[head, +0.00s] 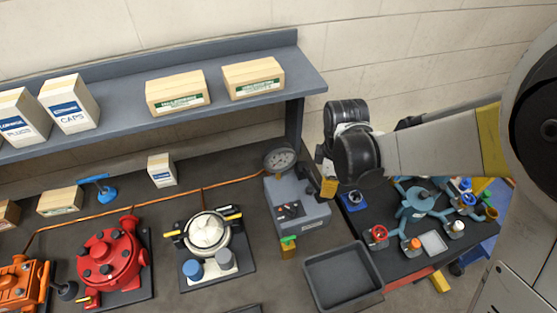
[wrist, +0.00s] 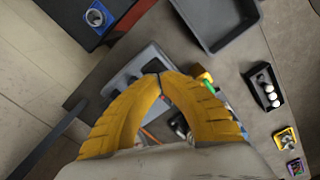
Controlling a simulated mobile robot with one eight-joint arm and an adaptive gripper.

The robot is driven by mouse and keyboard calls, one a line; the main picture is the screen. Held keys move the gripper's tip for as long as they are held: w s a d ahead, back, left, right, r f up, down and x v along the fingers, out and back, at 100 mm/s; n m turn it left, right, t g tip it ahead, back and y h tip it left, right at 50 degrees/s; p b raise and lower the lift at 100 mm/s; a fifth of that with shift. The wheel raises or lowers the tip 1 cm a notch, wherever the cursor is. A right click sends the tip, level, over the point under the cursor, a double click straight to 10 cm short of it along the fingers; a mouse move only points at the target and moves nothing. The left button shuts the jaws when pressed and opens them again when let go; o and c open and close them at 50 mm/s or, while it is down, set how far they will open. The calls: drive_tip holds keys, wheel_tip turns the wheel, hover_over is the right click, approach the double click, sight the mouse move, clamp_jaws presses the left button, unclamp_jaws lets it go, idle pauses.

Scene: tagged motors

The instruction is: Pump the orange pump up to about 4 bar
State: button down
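An orange machine (head: 20,283), likely the orange pump, is at the lower left edge of the head view, partly cut off. A round pressure gauge (head: 281,159) stands at the back of a grey box (head: 300,206); its reading is too small to tell. My gripper (head: 328,188) is above the right side of the bench, beside the grey box and far right of the orange machine. In the wrist view the yellow fingers of my gripper (wrist: 160,75) meet at their tips with nothing seen between them. The grey box (wrist: 125,80) shows partly behind them.
A red machine (head: 110,256) and a silver one (head: 207,233) stand between the orange machine and the grey box. An orange line (head: 140,203) runs along the bench's back. A shelf (head: 120,135) with cartons overhangs it. An empty dark tray (head: 342,276) lies in front right.

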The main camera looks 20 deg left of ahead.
drive_tip(key=shift+f+b, duration=3.2)
drive_tip(key=shift+f, duration=0.5)
drive_tip(key=shift+r+p, duration=2.15)
drive_tip(key=shift+r, duration=1.3)
drive_tip(key=shift+f, duration=0.25)
drive_tip(key=shift+f+b, duration=3.15)
drive_tip(key=shift+f, duration=0.05)
drive_tip(key=shift+r+p, duration=2.3)
drive_tip(key=shift+r, duration=1.15)
drive_tip(key=shift+f, duration=0.15)
